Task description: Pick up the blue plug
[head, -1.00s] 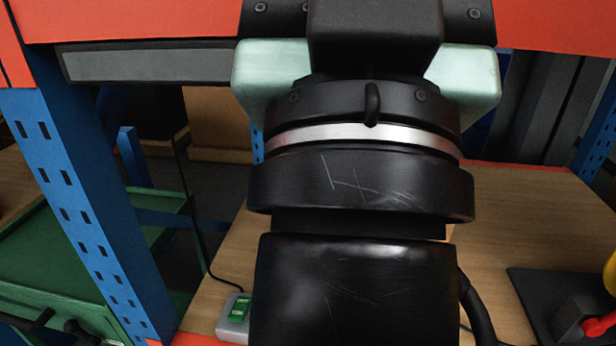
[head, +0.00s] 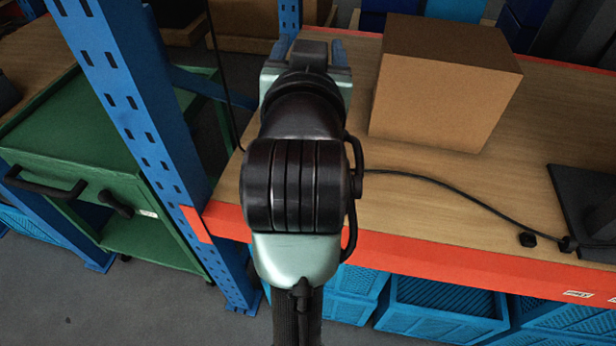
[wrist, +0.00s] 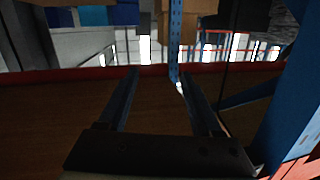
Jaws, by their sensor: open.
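I cannot make out a blue plug in either view. My gripper (wrist: 158,76) is open in the wrist view, its two long dark fingers apart with only the wooden shelf and its far edge between them. In the head view my gripper (head: 310,52) is at the far end of my arm, over the left part of the wooden shelf (head: 440,195). My arm hides part of the shelf there.
A cardboard box (head: 440,85) stands on the shelf right of my arm. A blue upright post (head: 135,95) and a green cart (head: 85,150) are at the left. A dark flat base (head: 590,200) sits at the right. Blue crates (head: 440,300) are below the shelf.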

